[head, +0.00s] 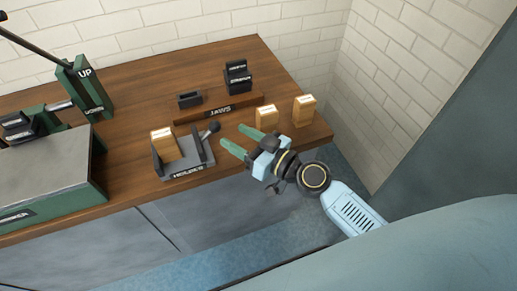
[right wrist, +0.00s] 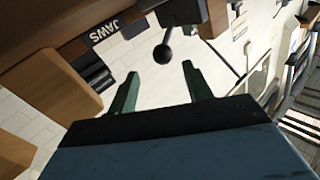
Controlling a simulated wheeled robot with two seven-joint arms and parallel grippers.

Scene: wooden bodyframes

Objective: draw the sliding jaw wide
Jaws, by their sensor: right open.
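The grey holder (head: 188,168) sits near the bench's front edge, with a wooden block (head: 165,147) between its jaws. The sliding jaw (head: 205,147) is the dark upright plate on the holder's right side, with a ball-ended handle (head: 213,127) pointing right. My right gripper (head: 235,142) is open and empty, just right of the handle, its green fingers pointing left. In the right wrist view the handle's ball (right wrist: 162,54) shows beyond the gap between the open fingertips (right wrist: 157,77), apart from both. My left gripper is not in view.
Two wooden blocks (head: 267,117) (head: 304,110) stand right of the holder, close to my right gripper. Behind lie a JAWS rack (head: 220,111) and dark jaw pieces (head: 238,82). A green machine (head: 50,170) and a post marked UP (head: 84,88) stand left.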

